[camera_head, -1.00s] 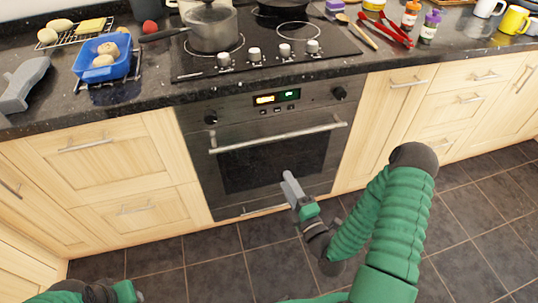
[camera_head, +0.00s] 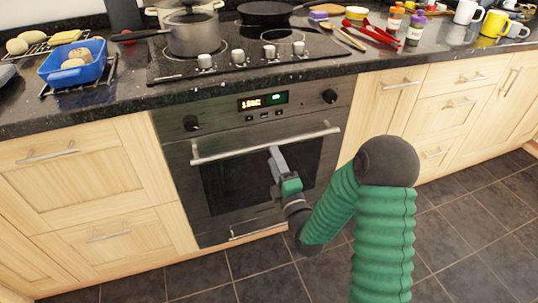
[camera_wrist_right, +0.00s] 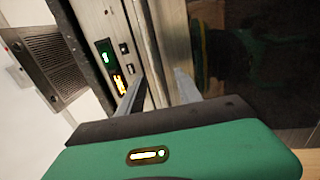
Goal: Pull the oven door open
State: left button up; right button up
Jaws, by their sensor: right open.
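The oven door (camera_head: 222,186) is dark glass in a grey frame, below the hob, and looks shut. Its long metal handle (camera_head: 225,153) runs across the top of the door; in the right wrist view the handle (camera_wrist_right: 146,45) runs down between my two fingers. My right gripper (camera_head: 275,150) is open, its fingertips at the handle, right of its middle. I cannot tell whether the fingers touch the bar. The fingers (camera_wrist_right: 160,92) also show apart in the right wrist view. My left gripper is out of view.
A pot (camera_head: 194,32) and a pan (camera_head: 265,12) stand on the hob above. A blue basket (camera_head: 78,72) sits on the counter at left. Wooden cabinets (camera_head: 92,195) flank the oven. The tiled floor (camera_head: 200,283) before it shows no objects.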

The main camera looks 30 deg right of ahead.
aim_at(269, 145)
jog(key=x, duration=0.5)
jog(key=shift+w+d+r+b, duration=0.15)
jog(key=shift+w+b, duration=0.1)
jog(key=shift+b, duration=0.15)
grip_shut()
jog(key=shift+s+f, duration=0.1)
jog(key=shift+f, duration=0.1)
dwell(0.7)
